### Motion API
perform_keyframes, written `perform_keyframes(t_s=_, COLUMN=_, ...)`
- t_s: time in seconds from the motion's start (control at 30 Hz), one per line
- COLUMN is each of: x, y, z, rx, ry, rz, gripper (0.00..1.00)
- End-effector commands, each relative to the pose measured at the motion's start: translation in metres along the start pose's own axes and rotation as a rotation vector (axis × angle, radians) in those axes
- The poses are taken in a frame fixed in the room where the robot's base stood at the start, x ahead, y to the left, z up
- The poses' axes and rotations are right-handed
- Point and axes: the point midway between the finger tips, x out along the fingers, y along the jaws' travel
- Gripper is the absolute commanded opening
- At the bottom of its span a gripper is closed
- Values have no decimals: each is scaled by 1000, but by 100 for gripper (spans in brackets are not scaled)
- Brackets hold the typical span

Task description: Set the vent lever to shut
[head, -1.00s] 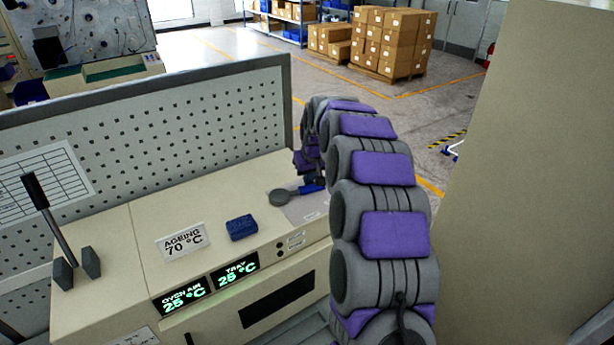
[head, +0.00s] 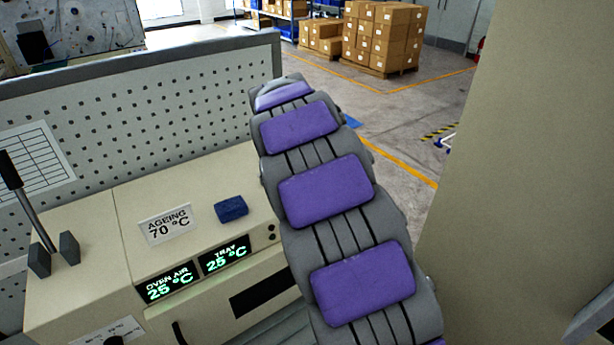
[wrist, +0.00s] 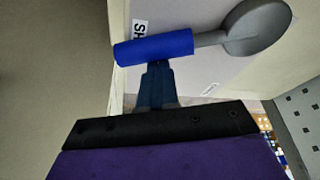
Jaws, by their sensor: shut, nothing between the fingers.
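The vent lever has a round grey hub (wrist: 256,27) and a blue grip (wrist: 153,47) in the wrist view. Its grip points left in that view, beside a white label (wrist: 139,28) reading "SH", the rest of it hidden. A second label (wrist: 210,88) lies below the arm of the lever, too small to read. My gripper (wrist: 158,70) is shut and empty, its fingertips right at the side of the blue grip. I cannot tell whether they touch it. In the head view my arm hides the lever and gripper.
The oven cabinet has lit displays (head: 196,271), an "AGEING 70 °C" sign (head: 168,223) and a blue block (head: 231,209) on top. A black-handled lever (head: 24,195) stands at the left. A perforated panel (head: 160,125) rises behind; a beige wall (head: 530,150) is at right.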

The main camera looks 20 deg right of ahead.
Motion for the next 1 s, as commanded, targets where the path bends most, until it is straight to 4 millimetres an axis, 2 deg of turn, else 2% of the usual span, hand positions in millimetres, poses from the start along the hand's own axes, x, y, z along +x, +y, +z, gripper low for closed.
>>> perform_keyframes(t_s=0.4, x=-10, y=0, z=28, rx=291, ry=1, rz=105, gripper=0)
perform_keyframes(t_s=0.6, x=-13, y=-1, z=36, rx=284, ry=-1, rz=104, gripper=0)
perform_keyframes(t_s=1.0, x=-14, y=-2, z=40, rx=282, ry=-3, rz=105, gripper=0)
